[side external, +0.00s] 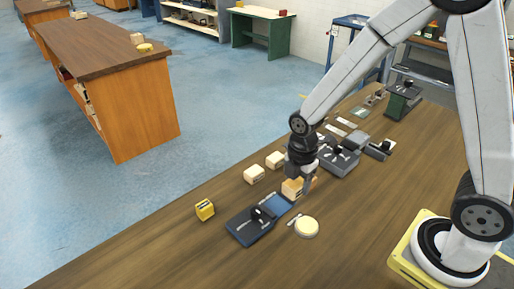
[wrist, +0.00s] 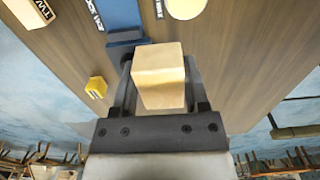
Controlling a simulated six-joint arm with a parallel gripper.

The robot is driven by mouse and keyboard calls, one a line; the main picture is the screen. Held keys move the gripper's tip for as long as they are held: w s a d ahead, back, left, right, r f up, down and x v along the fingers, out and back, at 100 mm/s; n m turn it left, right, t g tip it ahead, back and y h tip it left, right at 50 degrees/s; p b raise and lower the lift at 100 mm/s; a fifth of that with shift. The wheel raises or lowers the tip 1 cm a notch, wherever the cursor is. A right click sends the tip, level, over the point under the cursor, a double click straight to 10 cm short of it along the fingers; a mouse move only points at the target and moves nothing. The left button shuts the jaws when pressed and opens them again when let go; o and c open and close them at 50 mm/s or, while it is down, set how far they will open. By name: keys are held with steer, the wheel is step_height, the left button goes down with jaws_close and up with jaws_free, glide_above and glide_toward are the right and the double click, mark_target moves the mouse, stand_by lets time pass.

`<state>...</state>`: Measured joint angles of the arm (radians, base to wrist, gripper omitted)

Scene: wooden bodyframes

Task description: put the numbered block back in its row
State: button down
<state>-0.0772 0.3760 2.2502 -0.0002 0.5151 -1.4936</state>
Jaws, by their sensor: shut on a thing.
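My gripper (side external: 303,178) is shut on a pale wooden block (side external: 291,188), low over the table in the side view. In the wrist view the block (wrist: 160,78) sits between the two fingers of my gripper (wrist: 158,72). No number can be read on its visible faces. Two cream blocks, a nearer one (side external: 254,174) and a farther one (side external: 275,160), stand in a line to the left of my gripper. A cream block with dark letters (wrist: 28,12) shows at the top left of the wrist view. My gripper hides part of the table behind it.
A dark device with a blue plate (side external: 250,226) lies close in front of my gripper. A round cream disc (side external: 306,227) is beside it. A yellow block (side external: 205,209) stands at the left. Grey devices (side external: 340,161) crowd behind.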

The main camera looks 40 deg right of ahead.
steer(key=w+a, duration=0.3)
steer(key=w, duration=0.3)
steer(key=shift+w+a, duration=0.15)
steer(key=shift+w, duration=0.1)
steer(key=shift+w+f, duration=0.1)
steer(key=shift+f, duration=0.05)
glide_above(233, 192)
steer(key=f, duration=0.9)
steer(key=shift+s, duration=0.35)
steer(key=shift+w+f, duration=0.1)
steer(key=shift+f, duration=0.05)
steer(key=shift+w+f, duration=0.1)
steer(key=shift+w+f, duration=0.1)
steer(key=shift+f, duration=1.65)
steer(key=shift+f, duration=0.1)
